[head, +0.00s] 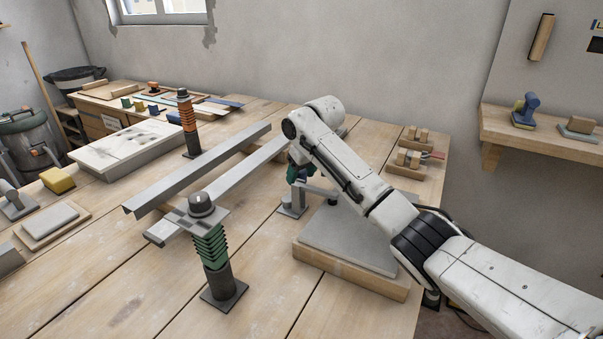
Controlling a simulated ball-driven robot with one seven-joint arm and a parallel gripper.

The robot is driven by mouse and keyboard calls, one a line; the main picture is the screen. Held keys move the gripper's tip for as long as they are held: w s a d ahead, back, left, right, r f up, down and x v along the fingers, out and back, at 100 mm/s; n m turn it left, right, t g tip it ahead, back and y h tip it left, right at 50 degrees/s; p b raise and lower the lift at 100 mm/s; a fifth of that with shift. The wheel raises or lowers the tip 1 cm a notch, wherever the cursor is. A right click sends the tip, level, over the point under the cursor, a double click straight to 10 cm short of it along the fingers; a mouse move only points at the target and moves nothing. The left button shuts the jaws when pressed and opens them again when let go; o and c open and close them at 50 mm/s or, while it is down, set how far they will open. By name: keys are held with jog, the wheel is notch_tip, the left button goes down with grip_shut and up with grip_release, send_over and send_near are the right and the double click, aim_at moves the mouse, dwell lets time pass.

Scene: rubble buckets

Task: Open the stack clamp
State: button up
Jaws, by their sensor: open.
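No part is labelled as the stack clamp. A green ribbed stack (211,247) stands upright on a dark square base at the front, with a grey plate and a dark round knob (202,203) on top. An orange ribbed stack (188,118) with a dark cap stands at the back left. A small grey stand with a lever-like bar (294,203) sits beside the grey slab, right below my arm's end. My gripper (297,176) points down there, open and largely hidden by my arm; whether it touches the stand cannot be told.
Long grey metal bars (200,165) lie across the wooden table (130,270) between the stacks. A grey slab on a wooden block (350,240) lies under my arm. Wooden blocks (415,158) sit at the back right. A white board (130,150) lies at left.

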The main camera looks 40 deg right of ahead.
jog(key=shift+c, duration=0.3)
grip_shut()
jog(key=shift+w, duration=0.1)
dwell(0.4)
jog(key=shift+w+a+r+n+y+p, duration=0.15)
jog(key=shift+w+a+n+y+p, duration=0.25)
jog(key=shift+n+p, duration=0.45)
jog(key=w+n, duration=0.1)
jog(key=w+a+n+y, duration=0.1)
jog(key=n, duration=0.1)
jog(key=shift+w+a+n, duration=0.1)
jog(key=shift+a+n, duration=0.1)
jog(key=shift+n, duration=0.05)
jog(key=a+n+b, duration=0.1)
jog(key=w+a+n+g+y+b, duration=0.1)
jog(key=n, duration=0.1)
jog(key=shift+w+f, duration=0.15)
jog(key=shift+f, duration=0.15)
jog(key=shift+w+a+r+n+g+y+b, duration=0.15)
jog(key=shift+a+n+y+b, duration=0.2)
jog(key=shift+n+b, duration=0.3)
jog(key=shift+w+a+n+g+y+b, duration=0.15)
jog(key=shift+a+n+y+b, duration=0.15)
jog(key=shift+n+b, duration=0.3)
jog(key=shift+a, duration=0.15)
